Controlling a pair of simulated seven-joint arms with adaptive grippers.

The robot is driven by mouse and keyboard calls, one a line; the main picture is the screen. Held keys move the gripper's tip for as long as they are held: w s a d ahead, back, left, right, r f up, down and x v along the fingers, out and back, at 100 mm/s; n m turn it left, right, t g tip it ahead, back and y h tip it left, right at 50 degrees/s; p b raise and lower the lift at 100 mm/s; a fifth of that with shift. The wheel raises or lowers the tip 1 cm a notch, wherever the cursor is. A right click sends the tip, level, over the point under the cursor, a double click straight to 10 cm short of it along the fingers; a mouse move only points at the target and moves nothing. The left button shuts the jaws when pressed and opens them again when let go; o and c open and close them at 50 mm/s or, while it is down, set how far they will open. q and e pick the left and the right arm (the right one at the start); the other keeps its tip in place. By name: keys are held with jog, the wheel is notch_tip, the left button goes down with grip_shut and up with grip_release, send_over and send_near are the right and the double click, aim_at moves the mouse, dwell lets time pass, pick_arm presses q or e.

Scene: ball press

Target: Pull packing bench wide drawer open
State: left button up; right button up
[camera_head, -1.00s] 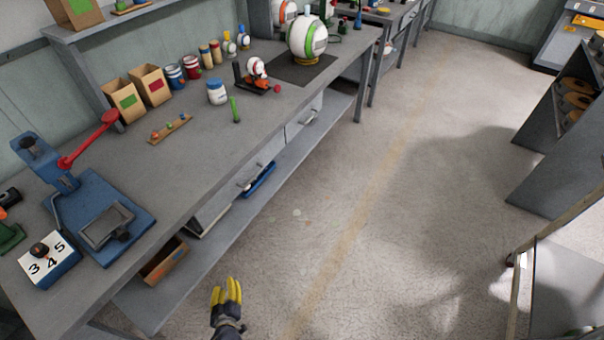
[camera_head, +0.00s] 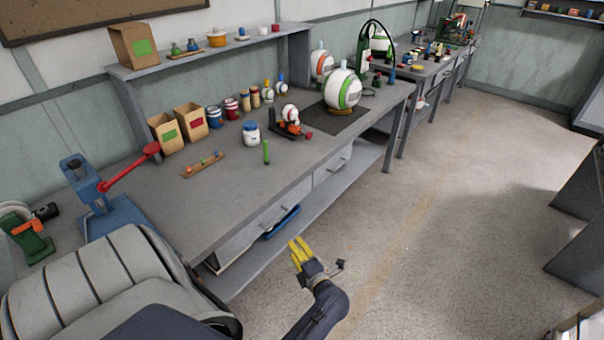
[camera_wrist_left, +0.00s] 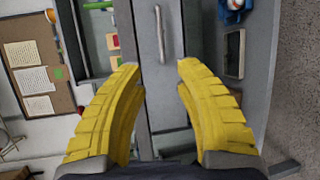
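The packing bench (camera_head: 232,188) runs from the lower left towards the back, with two pale drawer fronts under its top. The wider drawer (camera_head: 240,232) is the nearer one; its front looks shut, and its bar handle (camera_head: 274,215) is partly hard to make out. My left gripper (camera_head: 298,251) is in front of the bench and below the drawer, with yellow fingers apart and empty. In the left wrist view, a drawer's metal bar handle (camera_wrist_left: 161,32) lies ahead of the open left gripper (camera_wrist_left: 157,77), apart from the fingers. My right gripper is out of view.
The other drawer handle (camera_head: 338,164) is farther along the bench. A blue tray (camera_head: 281,223) sits on the lower shelf (camera_head: 235,280). Jars, bags and a large striped ball (camera_head: 342,90) stand on the bench top. The floor (camera_head: 430,215) to the right is open.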

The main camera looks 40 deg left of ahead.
pick_arm(q)
send_near(277, 220)
jog(key=x, duration=1)
jog(key=shift+w+a+f, duration=0.1)
jog(key=shift+w+f, duration=0.1)
jog(key=shift+f, duration=0.1)
grip_shut()
dwell(0.4)
